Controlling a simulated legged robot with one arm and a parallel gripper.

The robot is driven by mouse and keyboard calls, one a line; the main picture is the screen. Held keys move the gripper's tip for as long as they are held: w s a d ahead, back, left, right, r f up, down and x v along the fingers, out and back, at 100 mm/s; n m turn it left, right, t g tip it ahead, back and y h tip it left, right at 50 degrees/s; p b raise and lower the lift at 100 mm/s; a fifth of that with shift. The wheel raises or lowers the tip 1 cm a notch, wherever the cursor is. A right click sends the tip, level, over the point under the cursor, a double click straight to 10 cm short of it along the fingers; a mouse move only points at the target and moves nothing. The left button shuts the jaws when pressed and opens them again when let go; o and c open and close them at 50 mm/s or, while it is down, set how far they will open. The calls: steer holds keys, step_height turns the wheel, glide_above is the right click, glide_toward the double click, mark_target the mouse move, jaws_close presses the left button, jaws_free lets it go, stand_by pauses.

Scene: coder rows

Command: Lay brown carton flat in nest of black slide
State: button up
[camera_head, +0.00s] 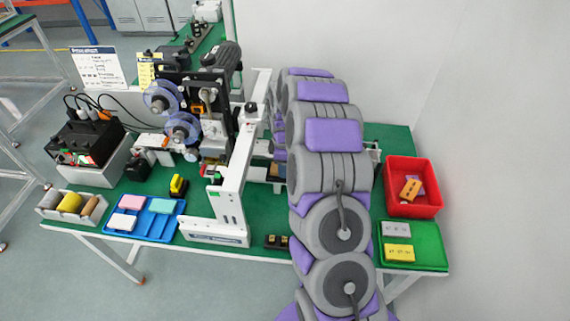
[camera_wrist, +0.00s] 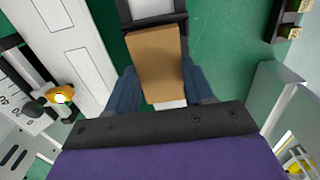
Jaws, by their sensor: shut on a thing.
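The brown carton (camera_wrist: 158,62) is between the two blue fingers of my gripper (camera_wrist: 172,88) in the wrist view, and my gripper is shut on it. Its far end lies over or against the black slide (camera_wrist: 153,24), a dark frame with a pale inside at the top of that view. I cannot tell whether the carton touches the slide or hangs above it. A small white patch shows past the carton's near end. In the head view my arm hides the gripper and most of the place around the carton.
The white machine frame (camera_head: 230,185) stands left of my arm. A red bin (camera_head: 425,207) and a green tray (camera_head: 428,262) with cartons are on the right. A blue tray (camera_head: 155,229) with cartons is on the left. A yellow-topped knob (camera_wrist: 62,94) shows left in the wrist view.

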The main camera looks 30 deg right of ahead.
steer(key=shift+f, duration=0.15)
steer(key=shift+d+f, duration=0.1)
steer(key=shift+d, duration=0.05)
steer(key=o, duration=0.6)
steer(key=shift+d, duration=0.15)
steer(key=shift+o, duration=1.2)
steer(key=shift+a, duration=0.2)
